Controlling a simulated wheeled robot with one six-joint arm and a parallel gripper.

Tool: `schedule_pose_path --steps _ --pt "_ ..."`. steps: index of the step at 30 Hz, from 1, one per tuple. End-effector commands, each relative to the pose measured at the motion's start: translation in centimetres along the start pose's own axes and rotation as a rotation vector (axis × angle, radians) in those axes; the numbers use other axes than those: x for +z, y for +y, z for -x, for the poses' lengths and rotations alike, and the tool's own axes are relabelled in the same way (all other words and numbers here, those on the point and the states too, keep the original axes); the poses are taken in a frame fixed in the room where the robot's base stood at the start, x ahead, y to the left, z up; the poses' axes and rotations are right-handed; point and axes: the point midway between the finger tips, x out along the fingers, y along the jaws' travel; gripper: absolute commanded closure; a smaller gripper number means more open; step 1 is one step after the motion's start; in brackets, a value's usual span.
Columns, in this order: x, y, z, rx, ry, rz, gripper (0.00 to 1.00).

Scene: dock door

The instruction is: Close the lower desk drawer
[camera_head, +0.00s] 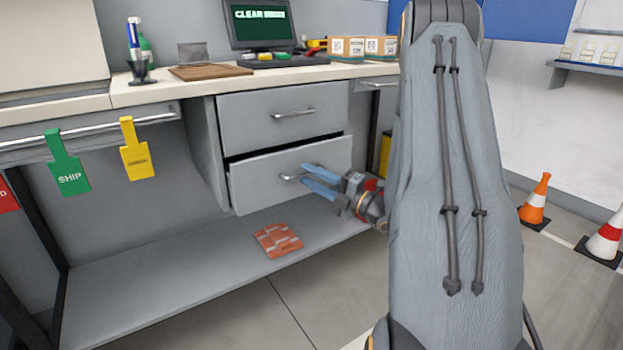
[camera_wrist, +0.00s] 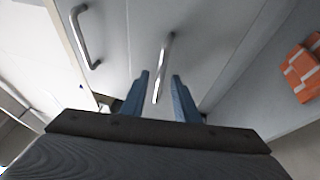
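The lower desk drawer (camera_head: 260,182) is a grey front that stands a little out from the desk, with a dark gap along its top edge. Its bar handle (camera_head: 292,178) is metal; it also shows in the wrist view (camera_wrist: 163,68). My gripper (camera_head: 312,180) is in front of the drawer, close to the handle. Its two blue fingers are apart. In the wrist view the fingers (camera_wrist: 160,95) lie on either side of the handle, with space between them. I cannot tell whether either finger touches it.
The upper drawer (camera_head: 250,118) looks shut. A brick-patterned orange item (camera_head: 278,240) lies on the low shelf (camera_head: 160,270). Green (camera_head: 67,165) and yellow (camera_head: 136,150) tags hang at the left rail. Traffic cones (camera_head: 536,200) stand on the floor at right.

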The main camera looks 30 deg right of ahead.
Motion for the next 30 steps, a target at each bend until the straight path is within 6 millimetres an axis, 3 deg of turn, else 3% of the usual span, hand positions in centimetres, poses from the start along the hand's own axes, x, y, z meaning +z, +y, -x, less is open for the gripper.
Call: schedule_pose_path --steps 5,10,19,27,30 --pt "0.0 0.0 0.0 0.000 0.000 0.000 0.72" --pt "0.0 0.0 0.0 0.000 0.000 0.000 0.99" --pt "0.1 -0.1 -0.2 -0.001 0.001 0.000 1.00" --pt "1.5 -0.7 -3.6 -0.001 0.002 0.000 1.00" --pt "1.6 -0.8 -3.9 -0.001 0.000 -0.001 1.00"
